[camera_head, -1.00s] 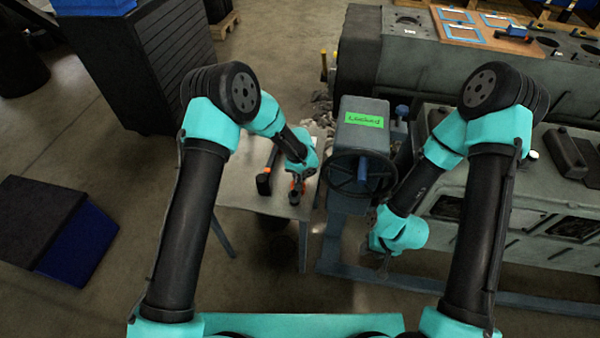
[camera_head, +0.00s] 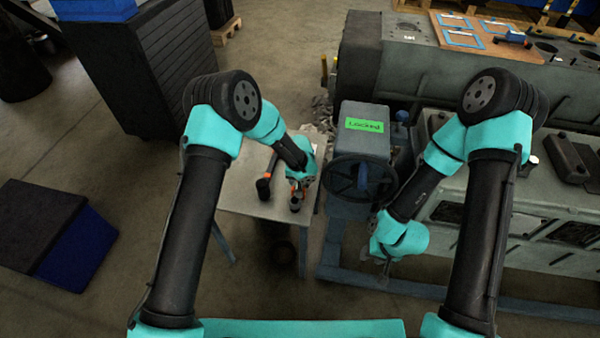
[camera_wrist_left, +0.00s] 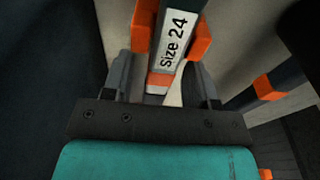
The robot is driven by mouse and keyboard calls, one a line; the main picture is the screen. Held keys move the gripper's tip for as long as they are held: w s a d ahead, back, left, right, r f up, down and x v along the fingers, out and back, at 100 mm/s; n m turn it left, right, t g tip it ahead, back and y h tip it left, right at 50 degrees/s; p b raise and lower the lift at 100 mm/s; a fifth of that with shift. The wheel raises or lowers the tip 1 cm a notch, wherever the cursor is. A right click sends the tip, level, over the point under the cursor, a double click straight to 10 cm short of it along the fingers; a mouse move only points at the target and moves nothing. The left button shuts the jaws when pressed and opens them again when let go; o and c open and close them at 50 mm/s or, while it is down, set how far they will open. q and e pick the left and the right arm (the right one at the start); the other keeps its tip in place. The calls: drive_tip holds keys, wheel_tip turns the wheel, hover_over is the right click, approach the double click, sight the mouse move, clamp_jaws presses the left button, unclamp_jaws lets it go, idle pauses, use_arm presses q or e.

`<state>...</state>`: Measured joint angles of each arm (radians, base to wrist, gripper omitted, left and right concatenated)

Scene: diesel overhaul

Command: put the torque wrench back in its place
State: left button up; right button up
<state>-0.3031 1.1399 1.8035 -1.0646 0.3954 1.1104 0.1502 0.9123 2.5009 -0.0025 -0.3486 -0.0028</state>
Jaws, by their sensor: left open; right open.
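Two dark tools with orange parts are on or just above the small grey table (camera_head: 241,199). One, a black-ended tool (camera_head: 263,188), lies on the left. The other (camera_head: 296,203) is under my left gripper (camera_head: 301,184). In the left wrist view, a dark tool with a white "Size 24" label (camera_wrist_left: 173,42) and orange blocks passes between the fingers of my left gripper (camera_wrist_left: 163,80), which is open around it. I cannot tell which tool is the torque wrench. My right gripper (camera_head: 383,272) is open and empty, hanging low right of the table.
A grey stand with a handwheel (camera_head: 345,178) and a green "Locked" sign (camera_head: 364,125) is right of the table. Large engine blocks (camera_head: 540,200) fill the right side. A dark cabinet (camera_head: 150,70) stands back left.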

use_arm(q)
wheel_tip(320, 180, up, 17)
drive_tip(key=s, duration=0.1)
drive_tip(key=shift+s+a, duration=0.15)
drive_tip(key=shift+s, duration=0.2)
idle(0.5)
drive_tip(key=s+a+f+h, duration=0.1)
drive_tip(key=s+a+f, duration=0.2)
drive_tip(key=f, duration=0.1)
drive_tip(key=s+a+f+n+g+h, duration=0.1)
drive_tip(key=s+a+f, duration=0.2)
drive_tip(key=a+f, duration=0.1)
drive_tip(key=s+a+f+h, duration=0.1)
drive_tip(key=s+a+f, duration=0.2)
drive_tip(key=s+f, duration=0.1)
drive_tip(key=shift+s+a+f+g, duration=0.1)
drive_tip(key=shift+a+f+g, duration=0.1)
drive_tip(key=shift+a+g, duration=0.15)
drive_tip(key=s+a+f+n, duration=0.1)
drive_tip(key=s+a+f, duration=0.2)
drive_tip(key=s+a, duration=0.2)
drive_tip(key=s+a+f+n+t, duration=0.1)
drive_tip(key=s+a+f+n, duration=0.1)
drive_tip(key=s+a, duration=0.4)
drive_tip(key=s+f, duration=0.1)
drive_tip(key=s, duration=0.4)
drive_tip(key=shift+a+f+h, duration=0.15)
drive_tip(key=shift+a+h, duration=0.05)
drive_tip(key=shift+h, duration=0.1)
drive_tip(key=shift+s, duration=0.1)
